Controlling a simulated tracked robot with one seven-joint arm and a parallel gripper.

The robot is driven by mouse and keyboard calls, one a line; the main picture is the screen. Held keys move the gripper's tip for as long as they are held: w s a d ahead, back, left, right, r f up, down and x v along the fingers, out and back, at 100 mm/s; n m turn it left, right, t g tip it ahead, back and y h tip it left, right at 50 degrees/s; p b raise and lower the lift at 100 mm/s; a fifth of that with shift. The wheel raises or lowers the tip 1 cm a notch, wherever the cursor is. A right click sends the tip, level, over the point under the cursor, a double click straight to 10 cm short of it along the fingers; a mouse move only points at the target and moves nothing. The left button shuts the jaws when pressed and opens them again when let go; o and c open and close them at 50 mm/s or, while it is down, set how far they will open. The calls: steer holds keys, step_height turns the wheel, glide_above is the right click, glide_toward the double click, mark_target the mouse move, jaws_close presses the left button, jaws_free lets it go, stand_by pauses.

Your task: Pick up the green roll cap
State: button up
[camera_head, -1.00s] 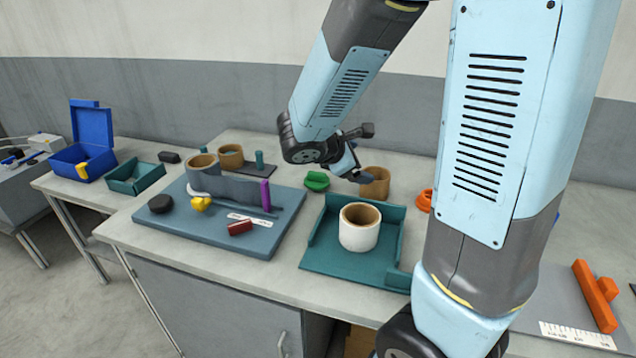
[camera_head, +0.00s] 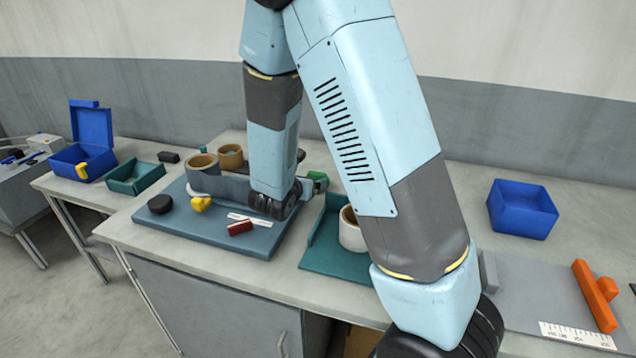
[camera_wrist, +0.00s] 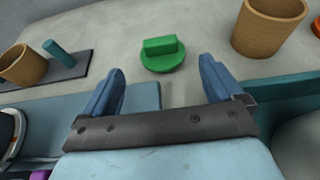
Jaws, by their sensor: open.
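The green roll cap (camera_wrist: 163,55) lies on the bench top, a round disc with a raised bar across it. In the wrist view it sits just beyond my gripper (camera_wrist: 160,82), roughly centred between the two blue fingers and not touched by them. My gripper is open and empty. In the head view only a part of the green cap (camera_head: 318,177) shows to the right of my arm's end, and my fingers are mostly hidden there.
A brown cardboard core (camera_wrist: 268,25) stands right of the cap. Another core (camera_wrist: 22,66) and a teal peg (camera_wrist: 58,52) stand left on a dark plate. A teal tray (camera_head: 322,250) holds a white roll (camera_head: 350,232). A blue bin (camera_head: 522,208) is farther right.

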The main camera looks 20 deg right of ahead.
mark_target(316, 175)
steer(key=x, duration=1.1)
steer(key=shift+w+d, duration=0.15)
steer(key=shift+d, duration=0.05)
steer(key=shift+f, duration=0.1)
steer(key=c, duration=1.1)
